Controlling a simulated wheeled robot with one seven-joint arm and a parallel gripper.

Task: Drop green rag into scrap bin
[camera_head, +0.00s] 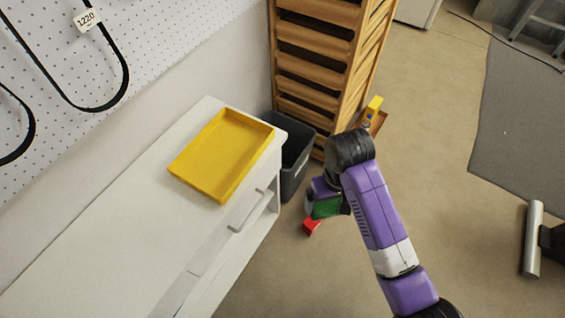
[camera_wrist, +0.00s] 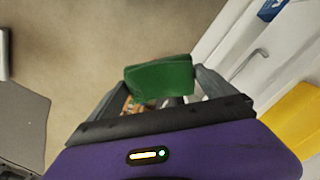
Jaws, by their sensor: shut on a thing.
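A green rag (camera_wrist: 160,78) is held between the two fingers of my gripper (camera_wrist: 158,88), which is shut on it. In the head view the green rag (camera_head: 326,207) shows at the end of my gripper (camera_head: 322,198), partly hidden by my arm. A dark grey bin (camera_head: 297,165), which looks like the scrap bin, stands on the floor between the white cabinet and the wooden rack. My gripper is in front of the bin, to its lower right in the head view, and the rag is outside the bin. The bin's inside is mostly hidden.
A yellow tray (camera_head: 222,195) sits on the white cabinet (camera_head: 120,225). A wooden rack (camera_head: 325,60) stands behind the bin. A red object (camera_head: 312,227) shows just below my gripper, and a yellow object (camera_head: 374,106) stands by the rack. Floor to the right is mostly clear.

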